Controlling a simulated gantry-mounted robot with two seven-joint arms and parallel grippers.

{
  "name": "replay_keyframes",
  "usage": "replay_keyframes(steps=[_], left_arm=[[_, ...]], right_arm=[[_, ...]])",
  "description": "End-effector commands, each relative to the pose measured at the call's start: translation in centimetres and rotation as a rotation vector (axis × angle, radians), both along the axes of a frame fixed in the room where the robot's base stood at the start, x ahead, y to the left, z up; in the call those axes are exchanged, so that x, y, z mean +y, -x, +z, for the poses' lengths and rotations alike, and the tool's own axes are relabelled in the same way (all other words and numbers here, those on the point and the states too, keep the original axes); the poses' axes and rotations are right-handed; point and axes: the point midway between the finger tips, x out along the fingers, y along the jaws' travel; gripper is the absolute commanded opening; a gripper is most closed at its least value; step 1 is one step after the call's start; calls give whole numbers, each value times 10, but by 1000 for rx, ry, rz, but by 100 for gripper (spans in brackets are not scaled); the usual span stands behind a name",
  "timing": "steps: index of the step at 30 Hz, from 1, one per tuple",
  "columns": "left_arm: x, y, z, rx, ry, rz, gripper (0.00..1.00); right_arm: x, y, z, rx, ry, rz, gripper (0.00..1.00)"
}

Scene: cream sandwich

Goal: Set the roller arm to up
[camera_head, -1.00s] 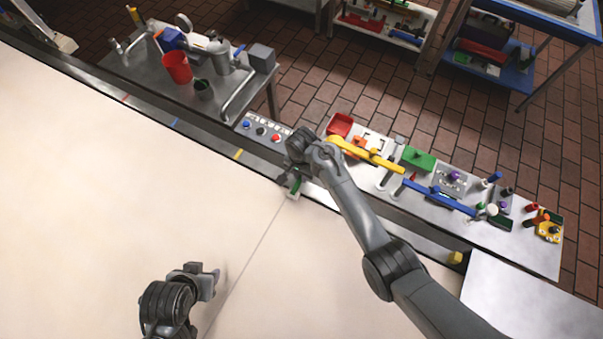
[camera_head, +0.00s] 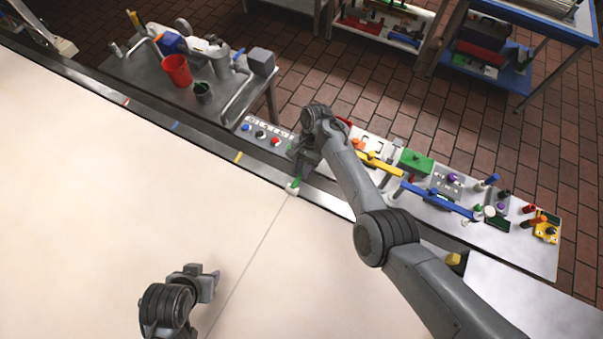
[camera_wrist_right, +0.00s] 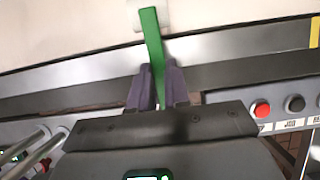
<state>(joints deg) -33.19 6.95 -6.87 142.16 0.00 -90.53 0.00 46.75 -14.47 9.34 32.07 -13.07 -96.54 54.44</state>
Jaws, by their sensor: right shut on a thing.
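A green bar (camera_head: 297,183), which looks like the roller arm's handle, stands at the far edge of the pale belt (camera_head: 130,190), with a pale block (camera_head: 291,191) at its end. In the right wrist view the green bar (camera_wrist_right: 152,45) runs between the purple fingertips of my right gripper (camera_wrist_right: 160,88) and reaches past them to the pale block. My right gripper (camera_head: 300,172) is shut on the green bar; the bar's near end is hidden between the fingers. My left gripper (camera_head: 213,281) hangs over the belt at the lower left, away from the bar; its finger gap does not show clearly.
A panel with blue, black and red buttons (camera_head: 275,141) lies just left of my right gripper. Beyond the rail, a bench (camera_head: 540,262) carries yellow (camera_head: 378,163) and blue (camera_head: 440,199) levers. A metal table with a red cup (camera_head: 176,70) stands at the upper left. The belt is clear.

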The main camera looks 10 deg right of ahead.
Motion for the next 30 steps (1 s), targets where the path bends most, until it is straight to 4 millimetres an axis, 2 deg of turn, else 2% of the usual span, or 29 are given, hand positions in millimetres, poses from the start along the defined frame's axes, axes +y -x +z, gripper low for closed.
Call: replay_keyframes(steps=[1, 3, 12, 27, 28, 30], left_arm=[[1, 0, -13, 1, -3, -1, 43], [1, 0, -22, 1, -5, -3, 43], [1, 0, -47, 2, -6, -3, 43], [-2, 0, -49, 2, 8, 6, 43], [-2, 0, -49, 2, 8, 5, 41], [-1, 0, -49, 1, 1, -2, 30]], right_arm=[[0, -3, -1, 26, -21, 1, 0], [-1, -5, 1, 61, -44, 2, 0], [-5, -9, 13, 155, -108, 2, 0], [-6, -10, 16, 174, -120, 1, 0], [-6, -10, 16, 174, -120, 1, 0], [-7, -10, 16, 174, -119, 0, 0]])
